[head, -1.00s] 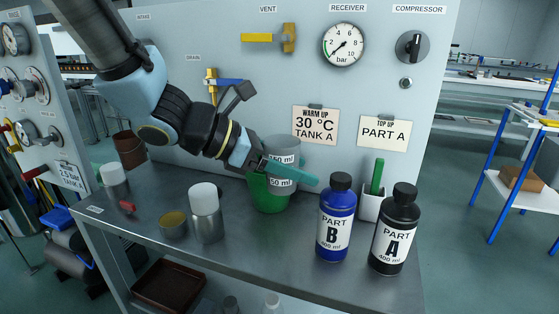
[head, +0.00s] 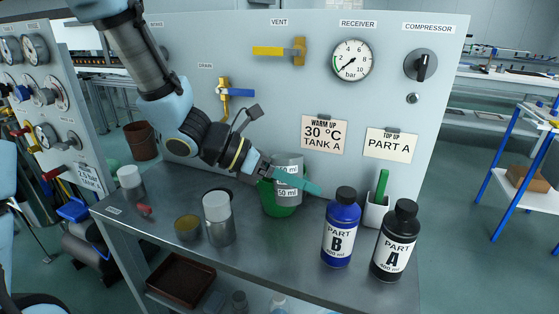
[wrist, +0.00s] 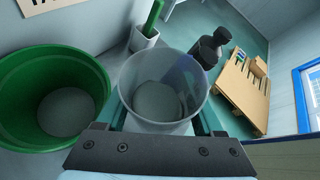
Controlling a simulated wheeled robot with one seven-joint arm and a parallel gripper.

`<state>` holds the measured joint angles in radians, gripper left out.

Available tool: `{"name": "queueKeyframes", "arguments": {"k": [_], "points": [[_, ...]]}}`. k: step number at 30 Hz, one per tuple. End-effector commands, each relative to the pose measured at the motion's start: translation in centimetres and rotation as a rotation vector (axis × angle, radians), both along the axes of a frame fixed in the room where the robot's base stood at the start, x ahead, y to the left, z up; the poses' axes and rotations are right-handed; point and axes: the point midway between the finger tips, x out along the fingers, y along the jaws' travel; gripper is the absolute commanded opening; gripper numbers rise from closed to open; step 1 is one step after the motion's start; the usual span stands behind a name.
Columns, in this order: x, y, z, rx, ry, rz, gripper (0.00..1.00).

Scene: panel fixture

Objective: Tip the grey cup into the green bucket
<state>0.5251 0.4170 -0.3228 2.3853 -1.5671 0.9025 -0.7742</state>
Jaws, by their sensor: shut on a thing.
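The grey cup (head: 289,165) is a translucent measuring cup with volume labels, held about upright. My gripper (head: 291,182) is shut on it, with teal fingers on either side. In the wrist view the cup (wrist: 163,88) is seen from above, with a grey disc low inside; I cannot tell whether that is contents or its floor. The green bucket (head: 277,208) stands on the bench, partly hidden behind the cup in the head view. In the wrist view the bucket's open mouth (wrist: 92,75) lies left of the cup, apart from it, with a grey round area inside.
The blue Part B bottle (head: 341,232) and black Part A bottle (head: 394,245) stand at the right. A white holder (head: 376,212) with a green handle is behind them. The panel rises behind.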

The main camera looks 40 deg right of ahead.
Motion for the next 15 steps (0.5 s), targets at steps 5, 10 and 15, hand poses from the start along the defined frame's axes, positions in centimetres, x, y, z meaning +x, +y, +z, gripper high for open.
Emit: {"name": "queueKeyframes", "arguments": {"k": [5, 10, 15], "points": [[0.5, -0.3, 0.9, 0.041, 0.081, -0.002, 0.09], [1.0, -0.6, 1.1, 0.081, 0.155, -0.001, 0.09], [1.5, -0.9, 1.5, 0.119, 0.23, -0.001, 0.09]]}}
